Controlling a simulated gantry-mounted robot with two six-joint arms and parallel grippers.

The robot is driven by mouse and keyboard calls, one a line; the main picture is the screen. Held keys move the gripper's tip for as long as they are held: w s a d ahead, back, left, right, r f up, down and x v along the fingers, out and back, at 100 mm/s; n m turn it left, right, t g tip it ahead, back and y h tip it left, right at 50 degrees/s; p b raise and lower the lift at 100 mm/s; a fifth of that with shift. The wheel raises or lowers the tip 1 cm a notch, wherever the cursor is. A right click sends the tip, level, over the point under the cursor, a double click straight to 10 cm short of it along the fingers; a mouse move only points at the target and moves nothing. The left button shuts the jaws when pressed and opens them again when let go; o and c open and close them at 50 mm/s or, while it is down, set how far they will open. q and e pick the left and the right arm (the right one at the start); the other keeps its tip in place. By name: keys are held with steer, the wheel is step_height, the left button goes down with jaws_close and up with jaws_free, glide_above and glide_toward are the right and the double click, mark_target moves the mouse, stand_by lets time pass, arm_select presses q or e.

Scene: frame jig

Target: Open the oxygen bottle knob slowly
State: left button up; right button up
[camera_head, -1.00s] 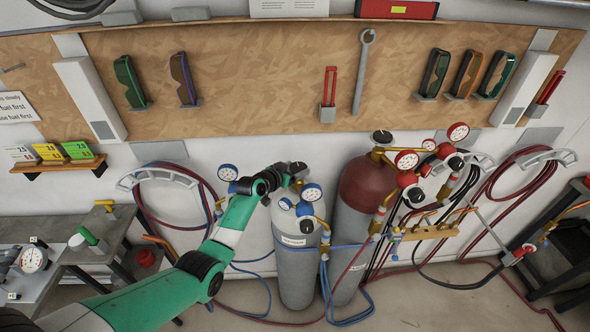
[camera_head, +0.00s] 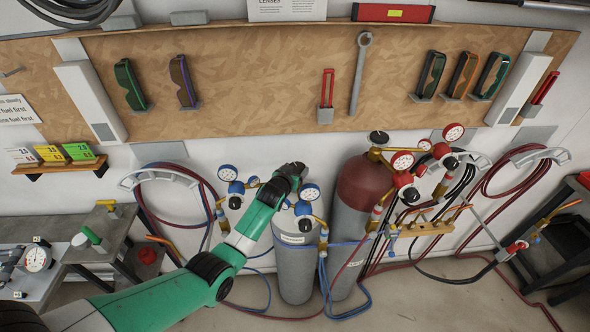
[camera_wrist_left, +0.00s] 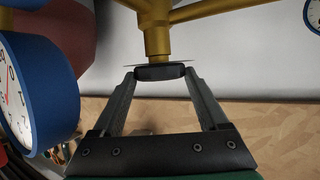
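The grey oxygen bottle (camera_head: 297,272) stands upright below the pegboard, with blue-rimmed gauges (camera_head: 310,192) at its top. My left gripper (camera_head: 291,172) is at the top of this bottle and covers much of its valve. In the left wrist view the black knob (camera_wrist_left: 160,72) sits at the end of a brass stem (camera_wrist_left: 157,40). The tips of my left gripper (camera_wrist_left: 160,76) lie on both sides of the knob and appear to touch its edges. A large blue-rimmed gauge (camera_wrist_left: 38,92) is close at the left there. My right gripper is not in view.
A dark red bottle (camera_head: 362,186) with red gauges (camera_head: 402,161) stands close on the right. Hoses hang on wall hooks (camera_head: 160,172) at both sides. A grey bench (camera_head: 100,232) is at the left. Blue hoses (camera_head: 345,311) lie on the floor.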

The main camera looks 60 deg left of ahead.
arm_select(q)
steer(key=o, duration=0.4)
steer(key=shift+f, duration=0.1)
steer(key=shift+c, duration=0.2)
steer(key=shift+s+d, duration=0.1)
steer(key=shift+s+d+r, duration=0.15)
steer(key=shift+r, duration=0.15)
steer(key=p+v, duration=0.3)
steer(key=v, duration=0.8)
steer(key=shift+f, duration=0.15)
